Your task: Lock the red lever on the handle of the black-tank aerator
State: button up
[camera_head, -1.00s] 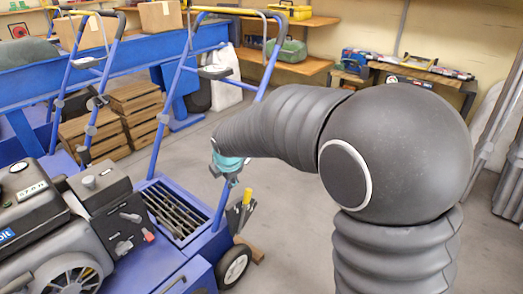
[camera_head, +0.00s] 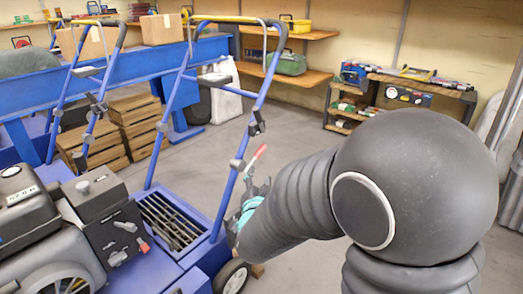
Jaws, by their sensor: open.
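The black-tank aerator (camera_head: 25,190) stands at the left, with a blue tubular handle (camera_head: 219,202) rising from its deck. The red lever (camera_head: 258,157) shows beside the handle's right tube, near a grey clamp (camera_head: 237,165). It slants up and to the right, its red end on top. My gripper (camera_head: 259,187), teal and dark, is just below the lever, to the right of the tube. It is open. My arm partly hides it, and I cannot tell whether a finger touches the lever.
A blue tray with dark tines (camera_head: 170,221) and a wheel (camera_head: 232,276) are below the handle. Another blue handle (camera_head: 90,125) stands at the left. Wooden crates (camera_head: 139,125) and a blue bench (camera_head: 22,92) are behind. The floor between handle and back shelves is clear.

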aim_at(261, 151)
jog(key=w, duration=0.4)
jog(key=w+m, duration=0.1)
jog(key=w, duration=0.4)
jog(key=w+r+m, duration=0.1)
jog(key=w, duration=0.3)
jog(key=shift+w+d+t, duration=0.3)
jog(key=shift+w, duration=0.1)
grip_shut()
